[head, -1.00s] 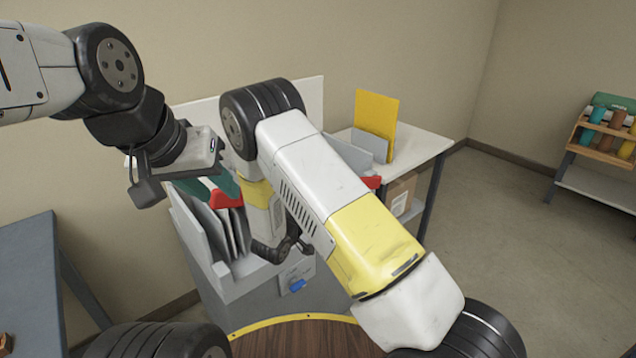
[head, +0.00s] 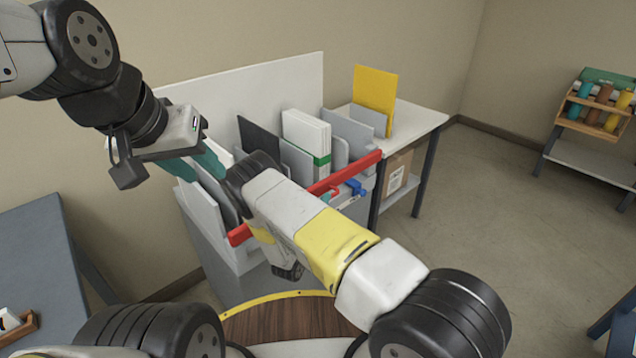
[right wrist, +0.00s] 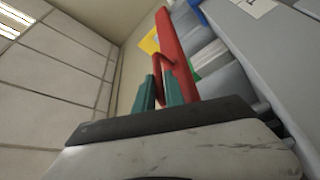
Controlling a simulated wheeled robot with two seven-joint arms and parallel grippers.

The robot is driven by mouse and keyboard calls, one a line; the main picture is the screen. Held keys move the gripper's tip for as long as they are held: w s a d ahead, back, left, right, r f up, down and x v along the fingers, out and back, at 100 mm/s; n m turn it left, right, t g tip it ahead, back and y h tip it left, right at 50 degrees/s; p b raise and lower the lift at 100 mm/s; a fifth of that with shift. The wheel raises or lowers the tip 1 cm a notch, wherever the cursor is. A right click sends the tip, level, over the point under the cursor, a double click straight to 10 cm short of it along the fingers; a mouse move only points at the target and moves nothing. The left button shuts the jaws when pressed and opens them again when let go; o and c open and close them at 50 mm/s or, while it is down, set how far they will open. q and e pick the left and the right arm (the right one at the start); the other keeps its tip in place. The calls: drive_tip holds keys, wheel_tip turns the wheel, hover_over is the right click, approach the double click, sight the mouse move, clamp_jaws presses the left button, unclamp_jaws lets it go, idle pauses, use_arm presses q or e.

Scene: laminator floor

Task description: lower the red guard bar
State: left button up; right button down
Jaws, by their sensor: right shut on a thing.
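The red guard bar (head: 325,184) runs slantwise across the front of the grey file rack (head: 205,215) in the head view, with my right arm crossing before its left part. In the right wrist view the bar (right wrist: 173,45) stretches away from my right gripper (right wrist: 161,90). Its teal fingers are shut on a red part of the bar. My right gripper is not clearly visible in the head view, hidden by my arm. My left gripper (head: 197,165) hangs over the left end of the rack, with teal fingers beside the folders; its opening is unclear.
White binders (head: 306,137) and grey dividers stand in the rack. A white table (head: 425,117) with a yellow panel (head: 375,95) is behind right. A blue-grey table (head: 35,255) is at left and a bottle rack (head: 595,105) at far right.

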drive_tip(key=shift+a+f, duration=0.25)
drive_tip(key=shift+a, duration=0.05)
drive_tip(key=c, duration=1.5)
unclamp_jaws()
drive_tip(key=shift+f, duration=0.1)
drive_tip(key=shift+o, duration=0.2)
drive_tip(key=v, duration=0.7)
drive_tip(key=shift+s+a, duration=0.2)
drive_tip(key=shift+s, duration=0.15)
drive_tip(key=shift+f, duration=0.1)
